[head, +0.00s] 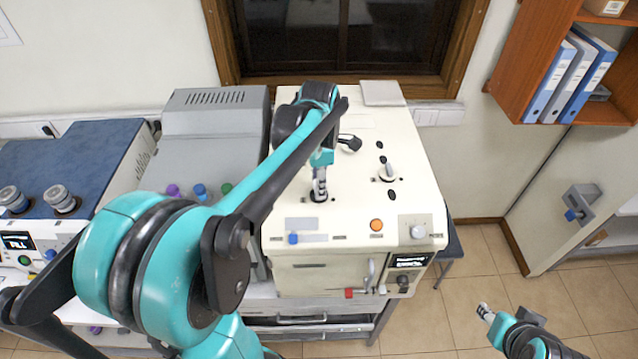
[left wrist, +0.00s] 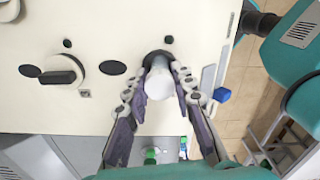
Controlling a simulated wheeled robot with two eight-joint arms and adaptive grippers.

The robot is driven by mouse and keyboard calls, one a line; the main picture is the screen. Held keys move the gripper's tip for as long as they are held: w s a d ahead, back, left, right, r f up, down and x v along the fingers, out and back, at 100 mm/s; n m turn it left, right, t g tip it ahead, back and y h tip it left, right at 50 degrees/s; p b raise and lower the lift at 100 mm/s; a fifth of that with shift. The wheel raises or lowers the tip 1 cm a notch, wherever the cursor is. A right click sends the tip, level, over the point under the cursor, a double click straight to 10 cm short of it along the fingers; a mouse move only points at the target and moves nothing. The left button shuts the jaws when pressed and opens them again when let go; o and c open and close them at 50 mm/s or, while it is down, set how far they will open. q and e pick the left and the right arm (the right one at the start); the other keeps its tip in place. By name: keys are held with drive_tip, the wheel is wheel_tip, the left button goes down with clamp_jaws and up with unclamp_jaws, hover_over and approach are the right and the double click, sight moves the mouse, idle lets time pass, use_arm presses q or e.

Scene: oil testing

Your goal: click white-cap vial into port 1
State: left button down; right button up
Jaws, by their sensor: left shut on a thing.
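The white-cap vial (left wrist: 158,82) is between the fingers of my left gripper (left wrist: 159,88), with its white cap facing the left wrist camera. The gripper is shut on it. In the head view my left gripper (head: 319,182) points down at a dark round port (head: 318,197) in the cream machine's top. The vial stands at this port, whose dark rim (left wrist: 157,58) shows behind the cap. How deep the vial sits is hidden. A port number cannot be read. My right gripper (head: 486,312) is far off at the lower right, above the floor; its fingers are too small to judge.
The cream machine (head: 350,125) has several other dark openings and an upright knob (head: 388,173) right of the gripper. An orange button (head: 376,225) is nearer its front. A grey machine (head: 215,125) with purple, blue and green caps stands close on the left.

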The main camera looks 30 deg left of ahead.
use_arm(q)
drive_tip(key=shift+f+b, duration=0.3)
drive_tip(key=shift+f, duration=0.1)
idle(0.5)
drive_tip(key=c, duration=1.2)
unclamp_jaws()
wheel_tip(320, 180, up, 12)
